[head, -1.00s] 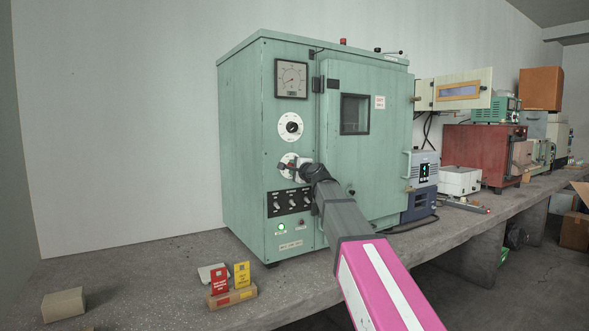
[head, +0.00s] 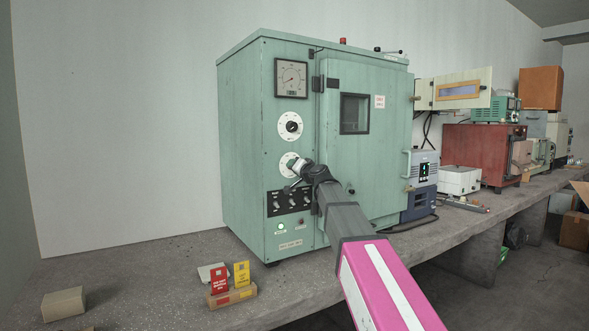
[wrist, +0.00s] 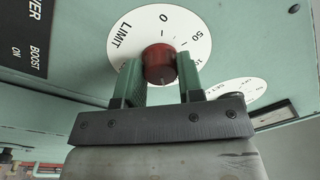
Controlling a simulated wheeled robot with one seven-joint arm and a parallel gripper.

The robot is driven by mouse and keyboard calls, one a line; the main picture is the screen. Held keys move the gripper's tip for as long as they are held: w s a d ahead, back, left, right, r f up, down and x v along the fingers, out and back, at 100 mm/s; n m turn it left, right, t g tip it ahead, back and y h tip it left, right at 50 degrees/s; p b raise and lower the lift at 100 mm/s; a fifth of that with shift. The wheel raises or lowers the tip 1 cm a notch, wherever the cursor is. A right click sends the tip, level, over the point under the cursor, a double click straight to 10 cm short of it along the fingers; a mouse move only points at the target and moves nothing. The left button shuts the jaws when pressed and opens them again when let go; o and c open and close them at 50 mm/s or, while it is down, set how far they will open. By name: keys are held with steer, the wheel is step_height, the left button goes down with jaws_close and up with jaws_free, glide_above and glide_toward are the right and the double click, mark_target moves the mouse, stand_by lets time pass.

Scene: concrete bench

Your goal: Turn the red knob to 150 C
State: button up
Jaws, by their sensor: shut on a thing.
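The red knob (wrist: 158,64) sits at the centre of a white dial (wrist: 150,32) marked LIMIT, 0 and 50, with further marks partly covered by a finger. The green fingers of my gripper (wrist: 160,78) stand on either side of the knob and are shut on it. In the head view my gripper (head: 294,176) is at the lower white dial (head: 286,160) on the front of the green oven (head: 243,150). It hides the knob there. I cannot read the knob's pointer, and the 150 mark is not visible.
Above is a second white dial with a black knob (head: 291,125), then a square gauge (head: 291,78). A black switch panel (head: 276,203) lies just below my gripper. Small red and yellow boxes (head: 241,274) stand on the bench (head: 150,270) in front.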

steer(key=shift+n, duration=1.4)
steer(key=shift+f, duration=0.1)
steer(key=o, duration=0.9)
steer(key=shift+d, duration=0.1)
steer(key=v, duration=1)
steer(key=shift+s+d, duration=0.25)
steer(key=shift+s, duration=0.1)
